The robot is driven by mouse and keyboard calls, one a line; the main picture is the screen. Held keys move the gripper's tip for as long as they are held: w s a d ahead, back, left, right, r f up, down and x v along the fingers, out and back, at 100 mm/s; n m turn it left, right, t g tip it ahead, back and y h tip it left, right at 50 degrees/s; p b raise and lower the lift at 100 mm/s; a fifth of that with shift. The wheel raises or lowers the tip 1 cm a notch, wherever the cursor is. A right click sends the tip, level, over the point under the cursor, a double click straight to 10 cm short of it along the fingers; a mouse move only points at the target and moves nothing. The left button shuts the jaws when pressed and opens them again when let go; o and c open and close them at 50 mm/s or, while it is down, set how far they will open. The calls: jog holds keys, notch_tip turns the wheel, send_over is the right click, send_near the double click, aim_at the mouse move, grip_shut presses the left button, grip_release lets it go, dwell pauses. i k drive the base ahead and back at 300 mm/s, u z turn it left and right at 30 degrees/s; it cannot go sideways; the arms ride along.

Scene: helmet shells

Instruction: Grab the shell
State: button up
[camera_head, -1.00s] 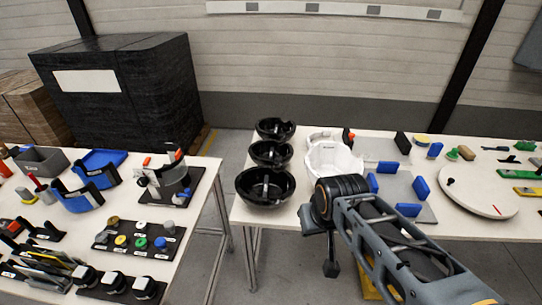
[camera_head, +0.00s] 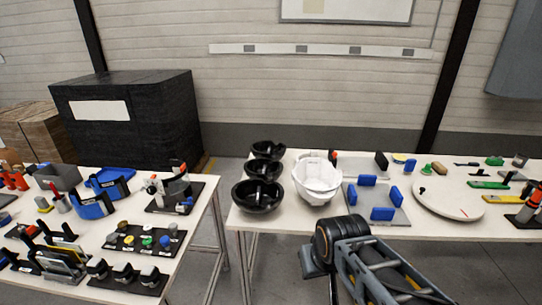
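Three black helmet shells stand in a row along the left edge of the right table: a near shell (camera_head: 258,196), a middle shell (camera_head: 266,172) and a far shell (camera_head: 268,149). They are bowl-shaped with the open side up. A white shell-like piece (camera_head: 317,180) sits just right of them. My arm reaches in from the bottom right, with its dark round joint at the table's front edge, right of and nearer than the shells. My gripper's fingers cannot be made out, and nothing is seen held.
The right table (camera_head: 290,222) also holds a grey plate with blue blocks (camera_head: 383,214), a round white disc (camera_head: 447,198) and several tools. The left table (camera_head: 206,217) carries blue trays and small parts. A floor gap lies between the tables.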

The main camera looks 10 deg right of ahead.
aim_at(317, 181)
jog(key=z, duration=0.3)
jog(key=i, duration=1.25)
jog(key=u, duration=0.3)
